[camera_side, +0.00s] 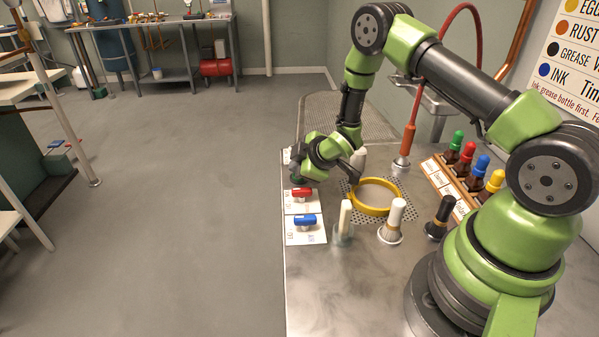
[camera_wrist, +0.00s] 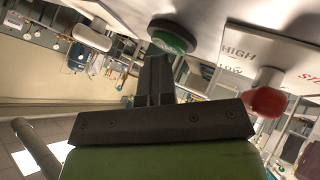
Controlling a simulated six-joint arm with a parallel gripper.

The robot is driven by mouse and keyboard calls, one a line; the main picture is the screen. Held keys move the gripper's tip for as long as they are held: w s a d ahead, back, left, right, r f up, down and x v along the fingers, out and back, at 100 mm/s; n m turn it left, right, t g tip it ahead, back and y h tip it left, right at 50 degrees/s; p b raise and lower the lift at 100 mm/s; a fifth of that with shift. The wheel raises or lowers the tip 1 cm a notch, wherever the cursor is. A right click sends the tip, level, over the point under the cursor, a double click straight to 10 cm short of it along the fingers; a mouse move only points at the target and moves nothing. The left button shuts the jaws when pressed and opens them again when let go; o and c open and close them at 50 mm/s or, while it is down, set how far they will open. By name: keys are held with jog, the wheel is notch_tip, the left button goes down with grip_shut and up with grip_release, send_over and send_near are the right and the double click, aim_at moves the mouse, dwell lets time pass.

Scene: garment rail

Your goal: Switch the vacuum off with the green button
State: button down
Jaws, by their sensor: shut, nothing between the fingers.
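The green button (camera_wrist: 172,37) is a round green cap on a dark base in the wrist view. My gripper (camera_wrist: 155,58) is shut and empty, with its fingertips close beside the button's edge. I cannot tell whether they touch it. In the side view my gripper (camera_side: 299,173) is low over the left edge of the bench, and it mostly hides the green button there.
A red-handled switch (camera_side: 301,193) and a blue-handled switch (camera_side: 304,220) sit on white plates nearby. A yellow ring (camera_side: 376,196), brushes (camera_side: 392,222) and a rack of coloured bottles (camera_side: 466,170) stand to the right.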

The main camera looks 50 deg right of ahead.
jog(key=shift+r, duration=3.2)
jog(key=shift+r, duration=0.1)
jog(key=s+a+r+m, duration=0.2)
jog(key=s+r+m, duration=0.1)
jog(key=r, duration=0.5)
jog(key=s+a+r+m, duration=0.1)
jog(key=s+r+m, duration=0.25)
jog(key=r, duration=0.45)
jog(key=s+a+r+m+g+y, duration=0.1)
jog(key=s+a+r+m, duration=0.1)
jog(key=s, duration=0.7)
jog(key=s+a+r+m+g+y, duration=0.1)
jog(key=s+a+r+m, duration=0.2)
jog(key=s, duration=0.6)
notch_tip(320, 180, up, 2)
jog(key=a, duration=0.2)
jog(key=shift+s+a+m, duration=0.35)
jog(key=shift+s, duration=0.05)
